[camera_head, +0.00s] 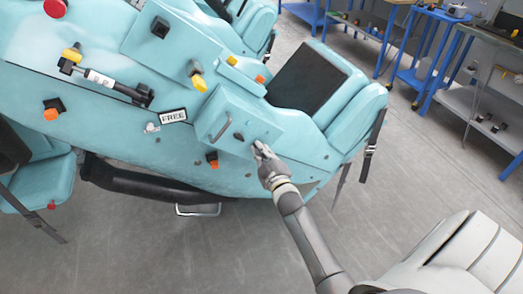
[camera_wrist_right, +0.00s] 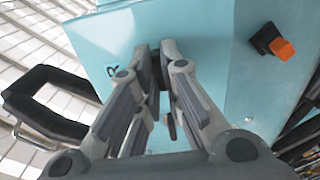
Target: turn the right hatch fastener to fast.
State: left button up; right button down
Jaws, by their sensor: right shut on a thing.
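The teal hatch (camera_head: 232,112) is a raised box panel on the side of the teal coaster car, with a bar handle (camera_head: 221,127) on its face. A small dark fastener (camera_head: 238,136) shows near the hatch's lower middle. My right gripper (camera_head: 257,147) is at the hatch's lower right. In the right wrist view my right gripper (camera_wrist_right: 160,82) has its fingers closed around a dark upright piece, the right hatch fastener, beside a letter R (camera_wrist_right: 112,70). The fingers hide most of that fastener, so its angle is hard to tell. My left gripper is not in view.
A FREE sign (camera_head: 173,116) is left of the hatch. Orange-tipped knobs (camera_head: 212,160) and a yellow-tipped lever (camera_head: 198,82) stick out of the car body. An orange-tipped knob (camera_wrist_right: 273,43) also shows in the wrist view. Blue workbenches (camera_head: 425,70) stand at the back right; the floor between is clear.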

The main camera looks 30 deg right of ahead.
dwell(0.3)
jog(key=c, duration=1.6)
grip_release()
jog(key=shift+s, duration=0.1)
jog(key=v, duration=1.2)
jog(key=shift+f, duration=0.1)
